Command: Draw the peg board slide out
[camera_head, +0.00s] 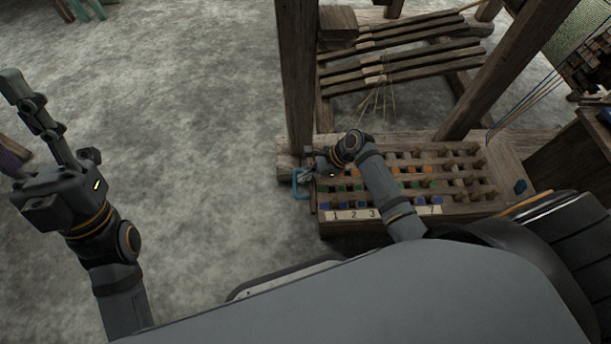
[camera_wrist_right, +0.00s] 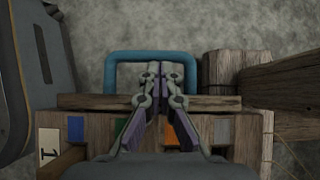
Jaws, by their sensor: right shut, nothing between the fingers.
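The peg board (camera_head: 400,168) is a wooden block with rows of holes, coloured squares and a numbered strip, low on the loom. A blue U-shaped handle (camera_head: 296,184) sticks out at its left end. In the right wrist view the handle (camera_wrist_right: 152,55) stands out from a wooden edge (camera_wrist_right: 85,102). My right gripper (camera_wrist_right: 153,72) is shut and empty. Its fingertips appear inside the handle's loop; their depth against it is unclear. In the head view my right gripper (camera_head: 322,170) is beside the handle. My left gripper (camera_head: 35,115) is raised at the left, away from the loom.
A thick loom post (camera_head: 297,75) rises just behind the handle. Dark wooden treadles (camera_head: 405,60) with cords lie behind the board, and a slanted beam (camera_head: 510,65) stands at right. The grey floor (camera_head: 190,130) left of the loom is clear.

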